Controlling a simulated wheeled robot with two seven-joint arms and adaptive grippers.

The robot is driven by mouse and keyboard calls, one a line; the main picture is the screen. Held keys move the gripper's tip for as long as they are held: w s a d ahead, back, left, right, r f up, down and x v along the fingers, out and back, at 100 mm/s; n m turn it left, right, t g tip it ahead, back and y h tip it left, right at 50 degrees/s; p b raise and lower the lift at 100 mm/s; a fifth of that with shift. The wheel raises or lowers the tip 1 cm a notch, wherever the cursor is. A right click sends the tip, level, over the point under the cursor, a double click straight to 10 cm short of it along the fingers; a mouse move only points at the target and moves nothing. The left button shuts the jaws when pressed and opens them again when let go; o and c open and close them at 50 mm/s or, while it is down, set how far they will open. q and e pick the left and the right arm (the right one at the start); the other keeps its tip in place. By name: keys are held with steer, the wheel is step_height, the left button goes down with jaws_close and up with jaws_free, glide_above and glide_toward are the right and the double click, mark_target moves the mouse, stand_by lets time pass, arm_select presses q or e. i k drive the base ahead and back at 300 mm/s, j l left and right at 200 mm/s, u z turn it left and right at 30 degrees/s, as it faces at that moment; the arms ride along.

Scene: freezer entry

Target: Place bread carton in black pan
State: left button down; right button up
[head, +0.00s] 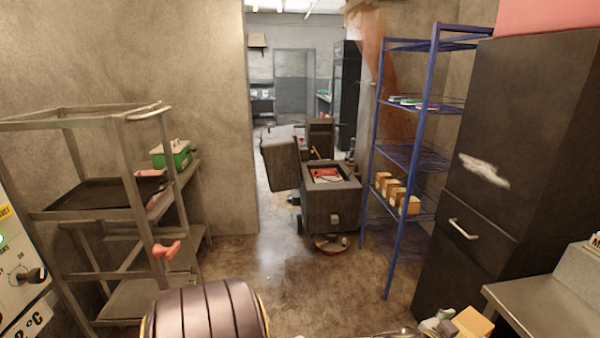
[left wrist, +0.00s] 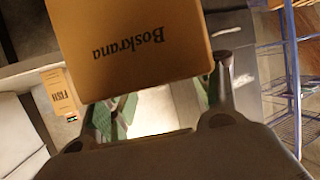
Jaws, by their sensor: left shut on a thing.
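My left gripper (left wrist: 165,105) is shut on a tan carton (left wrist: 135,40) printed "Boskrana", which shows upside down in the left wrist view. The print does not say whether it is bread. In the head view, a tan box (head: 474,322) shows at the bottom right edge beside pale gripper parts, mostly cut off by the frame; it looks like the same carton. A flat black pan (head: 105,193) lies on the upper level of the metal rack at the left, far from the carton. It looks empty. My right gripper is not in view.
The grey metal rack (head: 180,215) has a red handle and a green box (head: 172,154) beside it. A blue wire shelf (head: 404,153) holds several small cartons. A dark cabinet (head: 510,140) and steel counter (head: 550,300) stand right. A "FISH" carton (left wrist: 60,92) lies apart.

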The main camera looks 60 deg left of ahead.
mark_target(120, 196)
steer(key=j+u, duration=0.1)
steer(key=u, duration=0.4)
steer(key=i+u, duration=0.15)
steer(key=u, duration=0.35)
steer(key=i+j+u, duration=0.1)
steer(key=u, duration=0.4)
steer(key=i+u, duration=0.1)
steer(key=u, duration=0.4)
steer(key=i+u, duration=0.1)
steer(key=u, duration=0.4)
steer(key=i+l+u, duration=0.1)
steer(key=u, duration=0.35)
steer(key=i+l+u, duration=0.1)
steer(key=u, duration=0.4)
steer(key=l+u, duration=0.15)
steer(key=u, duration=0.35)
